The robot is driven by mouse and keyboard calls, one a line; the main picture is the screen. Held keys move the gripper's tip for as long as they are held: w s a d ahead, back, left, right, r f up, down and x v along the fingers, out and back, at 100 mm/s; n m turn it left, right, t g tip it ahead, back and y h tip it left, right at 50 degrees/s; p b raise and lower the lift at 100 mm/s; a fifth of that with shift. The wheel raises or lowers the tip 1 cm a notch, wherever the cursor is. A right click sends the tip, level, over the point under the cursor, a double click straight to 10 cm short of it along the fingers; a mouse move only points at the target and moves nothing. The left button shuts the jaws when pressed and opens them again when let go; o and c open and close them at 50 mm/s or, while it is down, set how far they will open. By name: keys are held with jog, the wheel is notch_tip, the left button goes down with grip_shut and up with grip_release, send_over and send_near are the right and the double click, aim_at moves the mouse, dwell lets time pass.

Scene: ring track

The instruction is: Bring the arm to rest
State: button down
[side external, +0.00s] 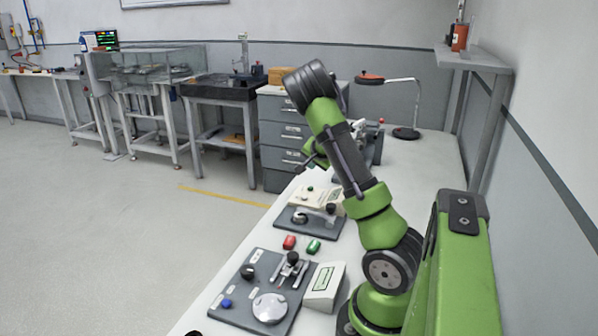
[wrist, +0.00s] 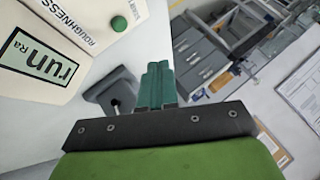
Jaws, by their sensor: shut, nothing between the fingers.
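My gripper (wrist: 155,72) shows in the wrist view as two teal fingers pressed together, shut with nothing between them. In the side external view my green and black arm rises from its base at the lower right and bends at a high elbow. My gripper end hangs behind the forearm there, above the far part of the bench, and its fingers are mostly hidden. In the wrist view a white box marked "run Ra" and "ROUGHNESS" (wrist: 85,22) with a green button (wrist: 118,24) lies left of the fingers. A dark grey block (wrist: 112,95) lies beside them.
A lamp (side external: 405,132) stands at the back. Grey drawers (side external: 283,133) stand beyond the bench.

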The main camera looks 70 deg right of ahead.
dwell(0.3)
jog(key=shift+y, duration=0.8)
jog(key=a, duration=0.1)
jog(key=a+f, duration=0.2)
jog(key=shift+w+a, duration=0.3)
jog(key=shift+a, duration=0.05)
jog(key=shift+t+y, duration=0.3)
jog(key=shift+y, duration=0.5)
jog(key=a, duration=0.1)
jog(key=w+a, duration=0.1)
jog(key=a, duration=0.2)
jog(key=shift+w+a, duration=0.1)
jog(key=shift+w, duration=0.25)
jog(key=w+a+r+n+t+y, duration=0.1)
jog(key=w+a+r+n+y, duration=0.15)
jog(key=a, duration=0.55)
jog(key=w+a+r+n+y, duration=0.1)
jog(key=a+r+y, duration=0.15)
jog(key=a, duration=0.65)
jog(key=s+a+r+n, duration=0.3)
jog(key=a+n, duration=0.1)
jog(key=a, duration=0.3)
jog(key=s+a+r+n, duration=0.4)
jog(key=a, duration=0.4)
jog(key=s+a+r+n+y, duration=0.1)
jog(key=s+a+r+n, duration=0.2)
jog(key=a, duration=0.4)
jog(key=shift+s+a+r+n, duration=0.35)
jog(key=shift+s+n, duration=0.25)
jog(key=shift+n, duration=0.05)
